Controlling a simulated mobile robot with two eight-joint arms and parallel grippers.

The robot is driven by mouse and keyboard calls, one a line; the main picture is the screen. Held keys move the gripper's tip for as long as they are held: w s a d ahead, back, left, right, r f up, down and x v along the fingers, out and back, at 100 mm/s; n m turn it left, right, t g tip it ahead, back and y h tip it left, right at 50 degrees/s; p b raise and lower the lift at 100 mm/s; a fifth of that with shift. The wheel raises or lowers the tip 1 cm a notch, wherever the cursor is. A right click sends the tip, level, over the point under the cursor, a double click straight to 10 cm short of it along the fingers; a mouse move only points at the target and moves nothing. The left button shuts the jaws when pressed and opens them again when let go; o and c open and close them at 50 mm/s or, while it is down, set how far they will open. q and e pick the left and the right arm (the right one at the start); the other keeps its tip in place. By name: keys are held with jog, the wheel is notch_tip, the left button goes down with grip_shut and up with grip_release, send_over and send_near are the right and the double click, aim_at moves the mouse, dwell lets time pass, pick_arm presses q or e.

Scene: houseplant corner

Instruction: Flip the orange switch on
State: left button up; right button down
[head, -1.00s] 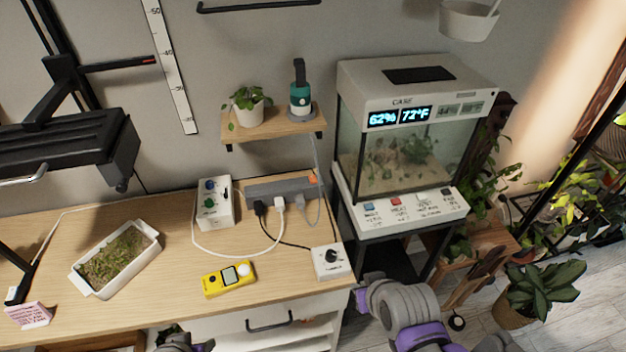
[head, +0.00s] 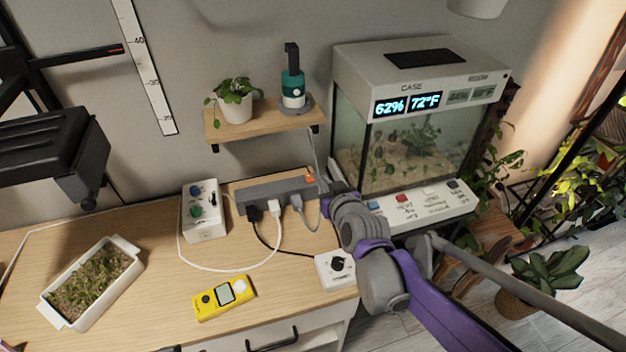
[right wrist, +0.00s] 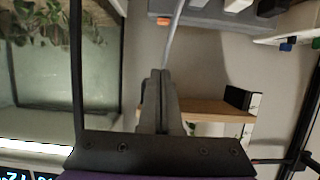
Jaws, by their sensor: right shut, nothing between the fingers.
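The orange switch (head: 310,177) is at the right end of the grey power strip (head: 270,193), which lies at the back of the wooden desk. In the right wrist view the orange switch (right wrist: 164,21) shows at the top, beyond my fingertips and apart from them. Whether it is flipped on cannot be told. My right gripper (head: 324,186) is beside the strip's right end in the head view, mostly hidden by its wrist. In the right wrist view its fingers (right wrist: 160,74) are shut together and empty. My left gripper is not in view.
Plugs and cables (head: 272,208) occupy the strip's front. A white box with knobs (head: 204,211), a black-dial box (head: 335,268) and a yellow meter (head: 224,297) stand on the desk. A shelf (head: 265,122) hangs above; the terrarium (head: 405,150) is close on the right.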

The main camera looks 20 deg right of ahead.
jog(key=shift+w, duration=0.15)
send_over(310, 178)
jog(key=s, duration=0.3)
notch_tip(310, 178, down, 4)
jog(key=shift+s+d+f+b, duration=0.15)
jog(key=shift+f+b, duration=0.6)
jog(key=shift+f, duration=1.05)
jog(key=shift+s, duration=0.1)
